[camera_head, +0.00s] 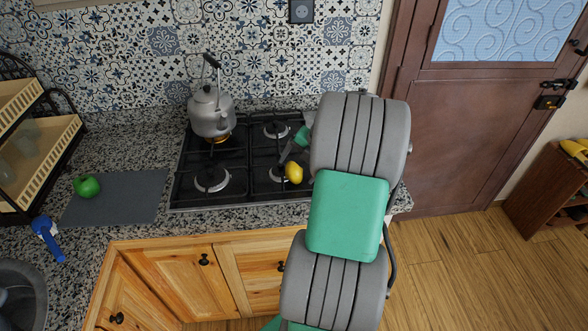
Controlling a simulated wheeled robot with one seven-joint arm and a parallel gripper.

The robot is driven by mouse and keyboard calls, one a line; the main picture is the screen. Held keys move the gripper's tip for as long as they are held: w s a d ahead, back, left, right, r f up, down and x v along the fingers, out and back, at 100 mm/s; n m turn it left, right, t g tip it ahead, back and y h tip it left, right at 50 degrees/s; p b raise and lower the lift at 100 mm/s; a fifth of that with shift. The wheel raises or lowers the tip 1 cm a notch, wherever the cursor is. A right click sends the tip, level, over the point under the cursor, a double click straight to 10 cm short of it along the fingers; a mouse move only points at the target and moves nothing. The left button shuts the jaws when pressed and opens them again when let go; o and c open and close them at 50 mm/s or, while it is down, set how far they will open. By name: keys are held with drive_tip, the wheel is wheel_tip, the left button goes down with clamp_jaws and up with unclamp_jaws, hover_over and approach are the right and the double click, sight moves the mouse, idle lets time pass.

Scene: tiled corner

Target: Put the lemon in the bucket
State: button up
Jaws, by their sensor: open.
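The yellow lemon (293,172) rests on the black gas stove (190,188), by the front right burner. My gripper (288,158) is just behind and above the lemon in the picture, its jaws open. My own arm hides much of the gripper, and I cannot tell whether a finger touches the lemon. I see no bucket that I can make out for sure.
A grey kettle (211,112) stands over a flame on the back left burner. A green apple-like fruit (87,187) lies on a grey mat (135,200).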

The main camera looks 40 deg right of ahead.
drive_tip(key=shift+x, duration=0.9)
drive_tip(key=c, duration=1.7)
